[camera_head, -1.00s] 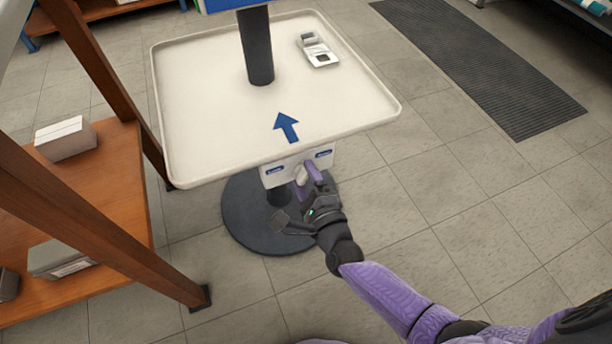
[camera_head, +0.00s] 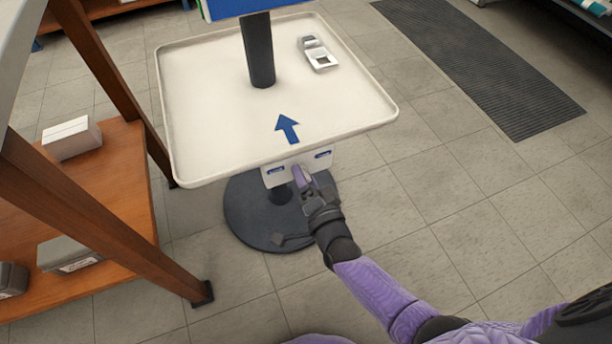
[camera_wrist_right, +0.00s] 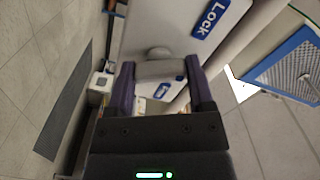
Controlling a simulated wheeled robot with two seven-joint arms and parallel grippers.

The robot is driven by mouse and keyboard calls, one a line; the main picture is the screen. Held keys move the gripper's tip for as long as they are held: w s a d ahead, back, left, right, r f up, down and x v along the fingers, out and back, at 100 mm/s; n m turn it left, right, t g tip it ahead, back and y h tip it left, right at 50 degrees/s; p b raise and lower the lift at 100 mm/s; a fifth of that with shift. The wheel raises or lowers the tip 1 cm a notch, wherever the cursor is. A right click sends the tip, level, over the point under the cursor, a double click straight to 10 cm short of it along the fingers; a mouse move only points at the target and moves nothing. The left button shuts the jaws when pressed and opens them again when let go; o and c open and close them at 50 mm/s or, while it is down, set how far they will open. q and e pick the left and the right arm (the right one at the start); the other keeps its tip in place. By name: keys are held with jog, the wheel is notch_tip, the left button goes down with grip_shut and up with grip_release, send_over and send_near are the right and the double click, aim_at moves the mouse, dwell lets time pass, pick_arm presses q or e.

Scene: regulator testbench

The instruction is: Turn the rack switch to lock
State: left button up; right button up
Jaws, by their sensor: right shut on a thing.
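The rack switch is on a white panel (camera_head: 272,181) under the front edge of a tray on a stand. The panel carries a blue label at each end. In the right wrist view one blue label reads "Lock" (camera_wrist_right: 210,19). The grey switch handle (camera_wrist_right: 160,70) lies between the two purple fingers of my right gripper (camera_wrist_right: 163,84), which is shut on it. In the head view my right gripper (camera_head: 304,180) is at the panel between the two labels and hides the handle. My left gripper is not in view.
The cream tray (camera_head: 205,130) overhangs the panel and bears a blue arrow (camera_head: 287,128) and a small grey device (camera_head: 318,54). A round dark base (camera_head: 245,225) stands below. A wooden shelf (camera_head: 115,200) with boxes is at left.

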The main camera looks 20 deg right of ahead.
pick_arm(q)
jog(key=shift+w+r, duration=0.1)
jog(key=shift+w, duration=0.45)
pick_arm(e)
jog(key=shift+n, duration=1.7)
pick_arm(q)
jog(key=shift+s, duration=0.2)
pick_arm(e)
jog(key=o, duration=0.9)
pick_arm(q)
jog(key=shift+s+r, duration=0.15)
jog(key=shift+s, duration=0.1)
pick_arm(e)
jog(key=o, duration=0.3)
pick_arm(q)
jog(key=shift+p, duration=0.3)
pick_arm(e)
jog(key=shift+o, duration=0.2)
